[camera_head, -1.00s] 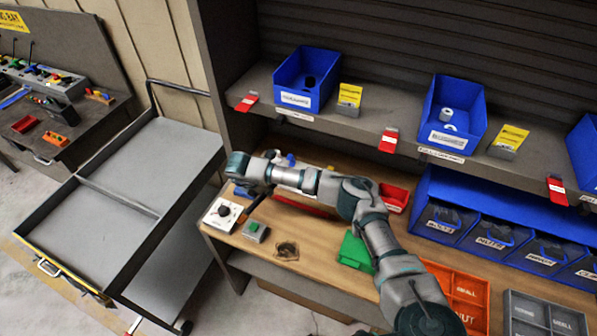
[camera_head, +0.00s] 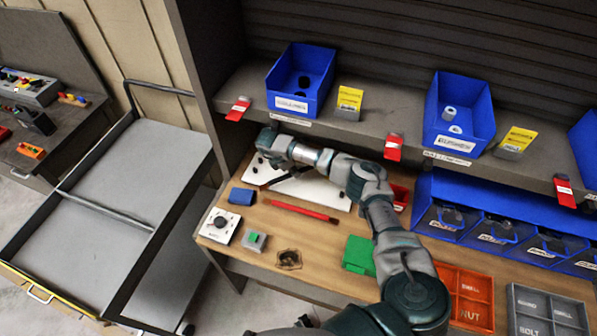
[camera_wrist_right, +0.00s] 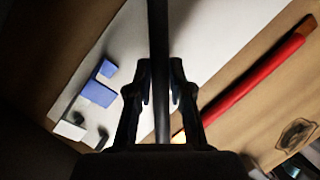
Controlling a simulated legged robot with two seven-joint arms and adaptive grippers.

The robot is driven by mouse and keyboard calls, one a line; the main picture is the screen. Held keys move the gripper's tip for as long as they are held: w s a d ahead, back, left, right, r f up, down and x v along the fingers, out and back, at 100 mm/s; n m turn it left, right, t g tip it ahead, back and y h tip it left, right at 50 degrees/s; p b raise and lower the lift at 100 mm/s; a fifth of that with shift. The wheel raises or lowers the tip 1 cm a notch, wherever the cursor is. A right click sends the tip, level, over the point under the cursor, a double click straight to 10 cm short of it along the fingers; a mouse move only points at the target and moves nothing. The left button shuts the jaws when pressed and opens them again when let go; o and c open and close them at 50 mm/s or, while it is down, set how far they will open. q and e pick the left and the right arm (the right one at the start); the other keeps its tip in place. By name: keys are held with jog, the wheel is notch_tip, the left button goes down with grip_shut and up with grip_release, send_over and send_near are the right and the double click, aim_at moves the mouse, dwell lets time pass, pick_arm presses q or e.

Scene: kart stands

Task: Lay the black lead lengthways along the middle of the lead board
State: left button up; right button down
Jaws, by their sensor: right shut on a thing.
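The white lead board (camera_head: 325,193) lies on the wooden bench, partly covered by my right arm. My right gripper (camera_wrist_right: 160,78) is shut on the black lead (camera_wrist_right: 158,30), which runs straight between the fingers and up past the tips in the wrist view. In the head view the dark lead (camera_head: 291,178) shows against the board below my wrist, angled across it. Whether it touches the board I cannot tell. My fingertips are hard to make out in the head view. My left gripper is not in view.
A blue block (camera_head: 242,196), a knob box (camera_head: 220,225), a green-button box (camera_head: 254,242) and a green box (camera_head: 358,255) stand nearby. The shelf edge (camera_head: 330,133) overhangs behind.

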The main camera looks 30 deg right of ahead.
jog(key=shift+s+d+r, duration=0.1)
jog(key=shift+s+d, duration=0.05)
jog(key=shift+d, duration=0.8)
jog(key=shift+a+f+p, duration=0.1)
jog(key=shift+f+p, duration=0.35)
jog(key=shift+f, duration=1.3)
jog(key=c, duration=1.1)
grip_release()
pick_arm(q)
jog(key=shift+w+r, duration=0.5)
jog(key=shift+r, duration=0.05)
pick_arm(e)
jog(key=shift+o, duration=0.2)
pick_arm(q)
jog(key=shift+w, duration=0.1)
